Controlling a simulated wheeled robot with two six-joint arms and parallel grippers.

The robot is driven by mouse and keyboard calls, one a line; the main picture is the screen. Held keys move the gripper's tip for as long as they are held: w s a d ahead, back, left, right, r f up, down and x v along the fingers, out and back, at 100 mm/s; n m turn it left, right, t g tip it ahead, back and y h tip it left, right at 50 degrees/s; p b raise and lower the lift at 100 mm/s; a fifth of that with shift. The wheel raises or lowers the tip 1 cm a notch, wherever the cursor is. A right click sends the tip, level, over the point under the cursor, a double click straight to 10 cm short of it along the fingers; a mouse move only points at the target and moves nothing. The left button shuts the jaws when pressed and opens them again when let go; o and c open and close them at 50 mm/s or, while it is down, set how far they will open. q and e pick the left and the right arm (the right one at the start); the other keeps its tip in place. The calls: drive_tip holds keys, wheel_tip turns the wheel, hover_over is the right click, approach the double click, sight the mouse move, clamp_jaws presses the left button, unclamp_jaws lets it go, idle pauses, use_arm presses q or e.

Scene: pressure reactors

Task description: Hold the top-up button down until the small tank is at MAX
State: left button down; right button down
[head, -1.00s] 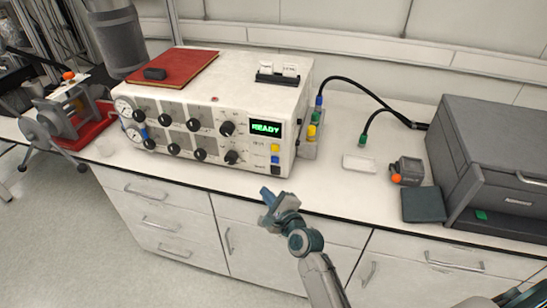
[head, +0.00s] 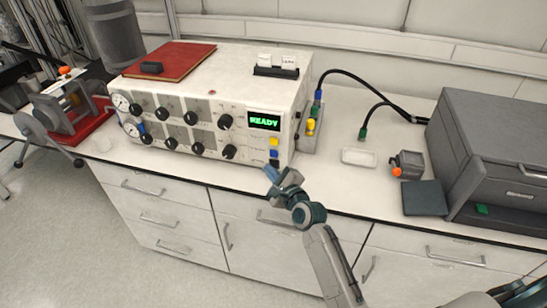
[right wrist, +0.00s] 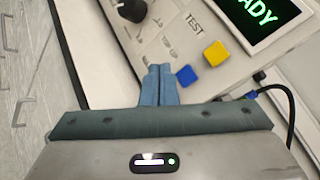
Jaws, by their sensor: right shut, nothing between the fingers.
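The white control unit (head: 200,160) stands on the bench, with a lit green READY display (head: 264,121). A yellow button (head: 274,141) and a blue button (head: 273,154) sit below the display. They also show in the right wrist view, the yellow button (right wrist: 217,53) and the blue button (right wrist: 187,76). My right gripper (head: 270,172) is shut and empty, just in front of the panel's lower right. In the right wrist view its fingertips (right wrist: 159,70) appear beside the blue button; contact cannot be told. My left gripper is not in view.
Black knobs (head: 226,121) and gauges (head: 122,102) fill the panel's left. A red book (head: 190,62) lies on top. Coloured connectors (head: 311,125) and black hoses (head: 360,82) stand at its right.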

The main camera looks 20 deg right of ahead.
sight(274, 153)
drive_tip(key=shift+w+d, duration=0.5)
drive_tip(key=shift+w, duration=0.2)
drive_tip(key=shift+w+d, duration=0.45)
drive_tip(key=shift+w, duration=0.25)
drive_tip(key=shift+w, duration=0.1)
idle(1.0)
drive_tip(key=shift+w+d, duration=0.2)
drive_tip(key=shift+d, duration=0.05)
drive_tip(key=shift+w+d, duration=0.2)
drive_tip(key=shift+w, duration=0.2)
idle(0.7)
drive_tip(key=shift+s, duration=0.1)
idle(3.7)
drive_tip(key=shift+s+a+p, duration=0.5)
drive_tip(key=shift+s+p, duration=0.15)
